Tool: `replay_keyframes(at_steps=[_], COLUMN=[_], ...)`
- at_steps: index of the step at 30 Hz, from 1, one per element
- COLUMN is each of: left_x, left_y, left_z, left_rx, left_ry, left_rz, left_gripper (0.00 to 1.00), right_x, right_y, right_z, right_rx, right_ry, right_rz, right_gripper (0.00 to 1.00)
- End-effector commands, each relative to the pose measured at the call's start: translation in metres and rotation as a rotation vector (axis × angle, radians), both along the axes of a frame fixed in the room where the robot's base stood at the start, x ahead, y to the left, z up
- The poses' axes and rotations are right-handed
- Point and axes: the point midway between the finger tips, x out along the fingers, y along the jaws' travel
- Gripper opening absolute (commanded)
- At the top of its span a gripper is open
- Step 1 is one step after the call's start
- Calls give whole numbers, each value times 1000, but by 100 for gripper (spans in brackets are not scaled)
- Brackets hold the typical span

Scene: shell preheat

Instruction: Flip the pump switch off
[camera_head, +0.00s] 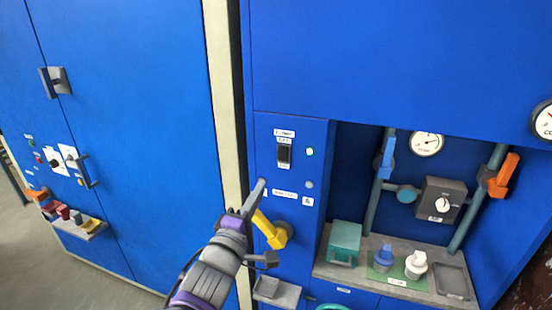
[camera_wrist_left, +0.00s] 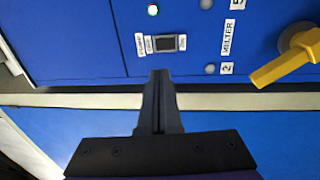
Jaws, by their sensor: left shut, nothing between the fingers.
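The pump switch (camera_head: 284,154) is a small black rocker on the blue panel, with white labels above and below it and a lit green lamp (camera_head: 310,152) to its right. The switch also shows in the left wrist view (camera_wrist_left: 166,43), just beyond the fingertips. My left gripper (camera_head: 260,186) is shut and empty, below and to the left of the switch in the head view. In the left wrist view the closed fingers (camera_wrist_left: 160,75) point at the switch with a gap in the picture. I cannot tell which way the rocker is tipped. My right gripper is not in view.
A yellow lever handle (camera_head: 270,230) sits right beside my left gripper. A grey lamp (camera_head: 309,184) is below the green one. To the right, a recess holds pipes, an orange valve handle (camera_head: 503,175), a gauge (camera_head: 427,143) and a teal box (camera_head: 344,243).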

Motion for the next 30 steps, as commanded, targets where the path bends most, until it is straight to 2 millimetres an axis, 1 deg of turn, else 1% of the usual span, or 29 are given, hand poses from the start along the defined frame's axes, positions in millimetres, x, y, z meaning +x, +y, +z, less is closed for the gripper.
replay_keyframes(at_steps=[5, 12, 18, 21, 24, 30], left_x=[22, 70, 106, 117, 125, 129], left_y=[-8, -23, -35, -38, -41, -42], left_z=[3, 9, 14, 16, 16, 16], left_rx=[1, 0, 1, 0, 1, 2], left_ry=[0, 1, 1, 1, 1, 0], left_rz=[-1, 0, 0, 0, 0, 0], left_gripper=[0, 0, 0, 0, 0, 0], right_x=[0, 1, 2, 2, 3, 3], right_y=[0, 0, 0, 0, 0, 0], right_z=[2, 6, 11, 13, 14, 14], right_rx=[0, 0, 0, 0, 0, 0], right_ry=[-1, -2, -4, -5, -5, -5], right_rz=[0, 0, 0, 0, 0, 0], right_gripper=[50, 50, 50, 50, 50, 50])
